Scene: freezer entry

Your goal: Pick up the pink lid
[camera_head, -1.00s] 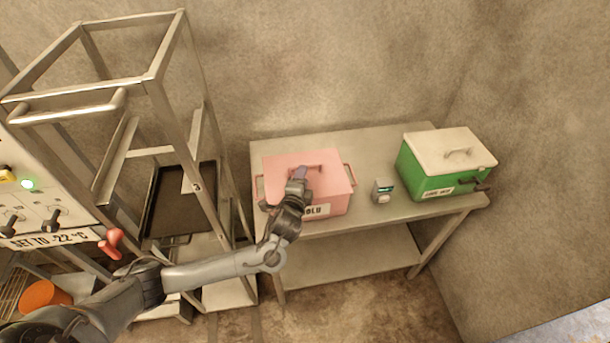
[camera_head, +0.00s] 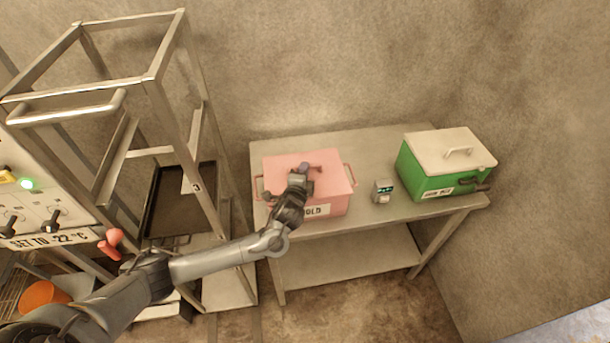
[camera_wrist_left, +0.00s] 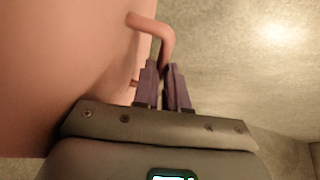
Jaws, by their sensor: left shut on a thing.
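The pink lid (camera_head: 335,170) lies flat on the pink box (camera_head: 338,205), which stands on a metal table and bears a partly hidden white label. My left gripper (camera_head: 305,168) is over the lid and shut on its bar handle. In the left wrist view, the two dark purple fingers (camera_wrist_left: 165,88) close around one part of the pink handle (camera_wrist_left: 160,30), and the lid's pink surface (camera_wrist_left: 60,60) fills the left side. My wrist hides part of the lid's front and the box front. My right gripper is not in view.
On the table (camera_head: 370,145), a small device with a lit screen (camera_head: 383,190) stands right of the pink box. A green box (camera_head: 440,180) with a pale lid stands further right. A tall metal rack (camera_head: 165,110) and a control panel (camera_head: 35,190) are at left.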

